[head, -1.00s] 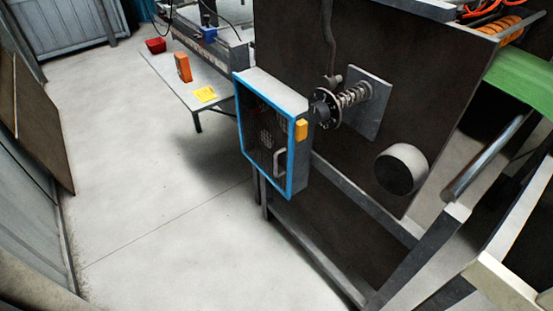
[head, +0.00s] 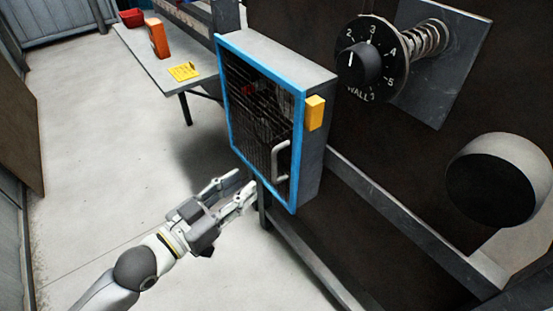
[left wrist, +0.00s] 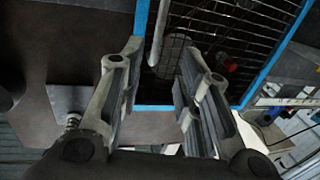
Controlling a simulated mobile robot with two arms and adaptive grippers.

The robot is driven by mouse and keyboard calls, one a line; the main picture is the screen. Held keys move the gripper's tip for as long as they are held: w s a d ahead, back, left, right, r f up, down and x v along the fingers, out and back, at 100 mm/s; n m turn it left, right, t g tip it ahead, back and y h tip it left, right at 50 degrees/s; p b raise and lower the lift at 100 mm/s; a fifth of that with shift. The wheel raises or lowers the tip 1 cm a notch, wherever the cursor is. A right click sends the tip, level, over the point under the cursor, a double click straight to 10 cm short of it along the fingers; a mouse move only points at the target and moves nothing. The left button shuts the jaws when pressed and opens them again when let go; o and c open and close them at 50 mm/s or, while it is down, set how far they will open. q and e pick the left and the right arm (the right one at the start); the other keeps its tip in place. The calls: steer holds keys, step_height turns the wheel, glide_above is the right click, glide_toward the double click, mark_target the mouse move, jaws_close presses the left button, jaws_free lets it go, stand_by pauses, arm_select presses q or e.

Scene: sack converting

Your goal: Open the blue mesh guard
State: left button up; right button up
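The blue mesh guard (head: 233,113) is a blue-framed door with dark wire mesh on the front of a grey box, and it is closed. Its grey bar handle (head: 275,160) is at the lower right of the door. My left gripper (head: 242,184) is open and empty, just below and left of the handle, in front of the guard's lower edge. In the left wrist view the mesh guard (left wrist: 270,20) fills the upper part, and the handle (left wrist: 158,35) lies ahead of the open fingers (left wrist: 158,75), apart from them. My right gripper is not in view.
A yellow block (head: 315,113) sits on the box's side beside the door. A numbered dial (head: 366,63) and a dark round knob (head: 500,180) are to the right. A table (head: 165,72) with an orange box stands behind left. The floor at left is clear.

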mark_target(273, 163)
arm_select(q)
steer(key=x, duration=1)
steer(key=shift+w+d+r, duration=0.1)
steer(key=shift+d+r, duration=0.1)
steer(key=shift+d, duration=0.2)
jaws_close()
